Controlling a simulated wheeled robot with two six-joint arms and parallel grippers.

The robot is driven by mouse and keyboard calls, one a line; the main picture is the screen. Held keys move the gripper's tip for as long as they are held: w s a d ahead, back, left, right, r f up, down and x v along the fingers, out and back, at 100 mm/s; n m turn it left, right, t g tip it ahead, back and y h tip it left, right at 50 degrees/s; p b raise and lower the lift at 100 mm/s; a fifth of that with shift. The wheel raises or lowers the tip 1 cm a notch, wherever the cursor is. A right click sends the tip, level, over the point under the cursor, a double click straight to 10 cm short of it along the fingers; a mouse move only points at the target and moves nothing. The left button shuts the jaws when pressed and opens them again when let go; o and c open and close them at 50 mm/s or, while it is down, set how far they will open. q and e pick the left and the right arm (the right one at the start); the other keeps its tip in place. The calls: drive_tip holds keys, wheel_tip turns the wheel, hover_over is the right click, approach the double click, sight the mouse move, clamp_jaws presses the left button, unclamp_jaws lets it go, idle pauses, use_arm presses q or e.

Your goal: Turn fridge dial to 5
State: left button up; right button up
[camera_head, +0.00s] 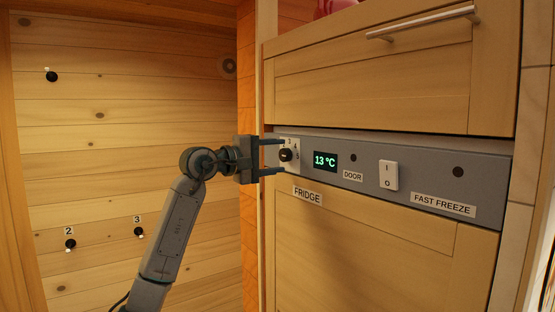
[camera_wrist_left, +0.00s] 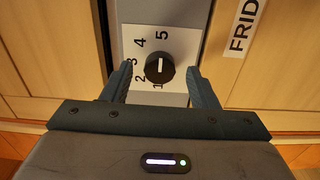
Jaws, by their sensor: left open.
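The fridge dial (camera_head: 286,155) is a round black knob on a white plate at the left end of the grey fridge panel. In the left wrist view the dial (camera_wrist_left: 159,68) has numbers 1 to 5 around it. Its white mark lies upright in that view, in line with the 5 above it; the mark is small. My left gripper (camera_head: 281,156) is open at the plate, one finger on each side of the dial. In the wrist view its fingers (camera_wrist_left: 159,78) show gaps to the knob on both sides. My right gripper is not in view.
A drawer handle (camera_head: 423,22) is above. Several small black switches, among them one labelled 2 (camera_head: 70,244), are on the left wooden wall.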

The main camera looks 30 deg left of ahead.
use_arm(q)
drive_tip(key=b+v, duration=0.4)
drive_tip(key=v, duration=0.6)
drive_tip(key=shift+b, duration=0.35)
